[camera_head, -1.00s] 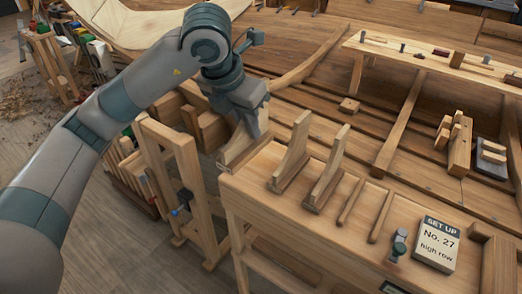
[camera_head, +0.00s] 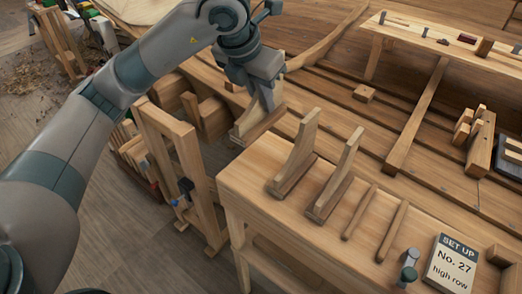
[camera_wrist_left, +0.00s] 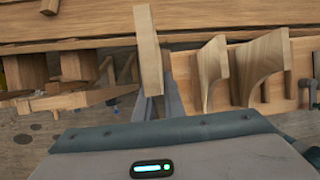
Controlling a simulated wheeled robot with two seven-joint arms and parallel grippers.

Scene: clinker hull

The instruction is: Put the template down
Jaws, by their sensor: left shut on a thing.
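My left gripper (camera_head: 266,92) is shut on a wooden template (camera_head: 256,124), a curved upright on a flat base. The template hangs roughly upright by the far left end of the workbench (camera_head: 262,166), apparently clear of its top. In the left wrist view the held template (camera_wrist_left: 148,48) rises between the fingers, which are partly hidden. Two similar templates, one on the left (camera_head: 295,158) and one on the right (camera_head: 335,178), stand side by side on the bench. My right gripper is out of view.
Two wooden strips (camera_head: 392,232), a grey-topped tool (camera_head: 408,268) and a card reading "No. 27 high row" (camera_head: 453,262) are on the bench. A wooden frame (camera_head: 190,170) stands left of it. The planked hull (camera_head: 345,112) lies behind.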

